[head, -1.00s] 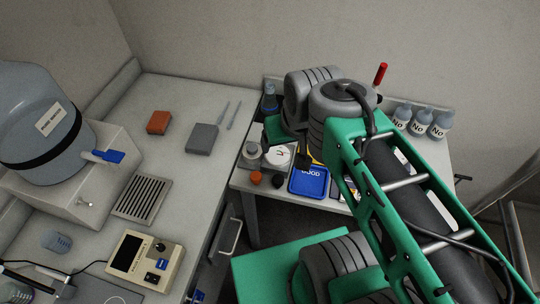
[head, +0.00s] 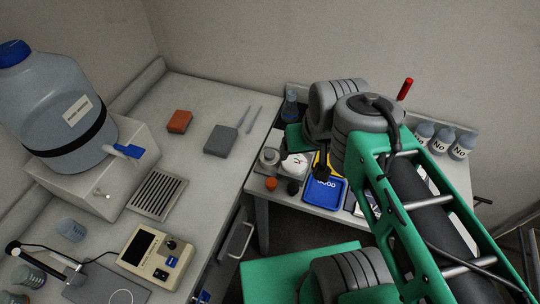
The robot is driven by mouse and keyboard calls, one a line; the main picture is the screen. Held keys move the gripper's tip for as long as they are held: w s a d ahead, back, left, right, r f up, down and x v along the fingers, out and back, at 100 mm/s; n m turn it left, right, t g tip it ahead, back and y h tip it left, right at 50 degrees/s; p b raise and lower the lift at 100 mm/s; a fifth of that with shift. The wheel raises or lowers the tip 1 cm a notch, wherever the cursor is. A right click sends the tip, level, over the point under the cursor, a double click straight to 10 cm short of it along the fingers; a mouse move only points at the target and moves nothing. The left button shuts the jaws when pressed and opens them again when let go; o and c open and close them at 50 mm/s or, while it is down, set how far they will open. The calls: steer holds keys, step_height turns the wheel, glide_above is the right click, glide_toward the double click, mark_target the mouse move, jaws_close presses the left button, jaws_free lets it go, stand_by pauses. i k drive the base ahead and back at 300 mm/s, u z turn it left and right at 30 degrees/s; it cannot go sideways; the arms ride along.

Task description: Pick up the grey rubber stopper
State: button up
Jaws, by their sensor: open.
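A small dark grey piece (head: 292,188), which looks like the rubber stopper, sits near the front edge of the right-hand table, just right of an orange stopper (head: 271,184). It is too small to make out in detail. My gripper (head: 321,172) is a dark shape at the end of my arm, over the far edge of the blue tray. It is apart from the dark grey piece, to its right and farther back. It is open and I see nothing held in it. My arm hides part of the table behind and to the right.
A grey round container (head: 269,160) and a white round item (head: 295,166) stand behind the stoppers. The blue tray (head: 325,194) marked GOOD lies to their right. A blue flask (head: 290,104) and several bottles (head: 441,139) stand at the back. The left bench (head: 208,100) holds equipment.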

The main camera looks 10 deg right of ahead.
mark_target(269, 154)
steer(key=u, duration=0.2)
steer(key=k, duration=0.4)
steer(key=u, duration=2.6)
